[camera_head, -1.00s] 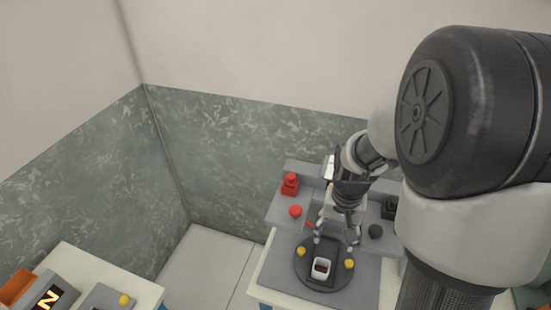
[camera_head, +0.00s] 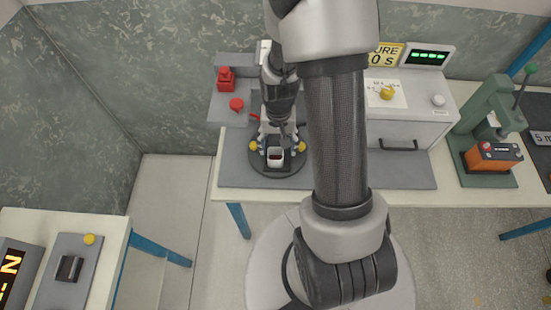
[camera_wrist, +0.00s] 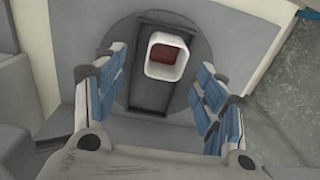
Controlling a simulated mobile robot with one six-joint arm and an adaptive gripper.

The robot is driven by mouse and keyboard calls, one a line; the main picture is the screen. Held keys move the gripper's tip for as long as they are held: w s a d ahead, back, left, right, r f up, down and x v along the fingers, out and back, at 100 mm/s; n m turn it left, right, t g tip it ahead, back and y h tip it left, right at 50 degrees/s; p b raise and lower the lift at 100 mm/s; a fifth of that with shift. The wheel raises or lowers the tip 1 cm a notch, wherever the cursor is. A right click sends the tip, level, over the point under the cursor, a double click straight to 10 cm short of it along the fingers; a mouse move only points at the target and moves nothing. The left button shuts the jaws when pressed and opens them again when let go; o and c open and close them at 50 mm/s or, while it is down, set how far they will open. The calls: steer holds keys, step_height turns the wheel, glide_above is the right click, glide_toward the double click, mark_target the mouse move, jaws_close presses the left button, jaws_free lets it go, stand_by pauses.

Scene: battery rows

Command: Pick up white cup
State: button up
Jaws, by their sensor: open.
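The white cup (camera_head: 275,157) stands on a dark slotted plate on the round dark turntable (camera_head: 258,168), with something dark red inside it. In the wrist view the cup (camera_wrist: 152,68) shows from above, between the lines of my fingers and near their far ends. My gripper (camera_head: 277,141) is open and empty, just above and behind the cup in the head view. In the wrist view its blue-padded fingers (camera_wrist: 157,78) are spread wide to either side. I cannot tell whether the fingertips are level with the cup's rim.
Yellow knobs (camera_head: 302,147) flank the cup on the turntable. A red button (camera_head: 236,104) and a red block (camera_head: 225,79) sit at the left. A grey machine with a green display (camera_head: 429,57) and a green press (camera_head: 487,120) stand to the right.

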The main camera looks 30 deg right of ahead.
mark_target(275, 153)
steer(key=f, duration=0.1)
steer(key=f+b, duration=0.1)
steer(key=f, duration=0.1)
steer(key=f+b, duration=0.1)
steer(key=f, duration=0.1)
steer(key=shift+a, duration=0.4)
steer(key=shift+c, duration=0.5)
steer(key=c, duration=0.9)
steer(key=shift+o, duration=0.2)
steer(key=shift+r, duration=0.15)
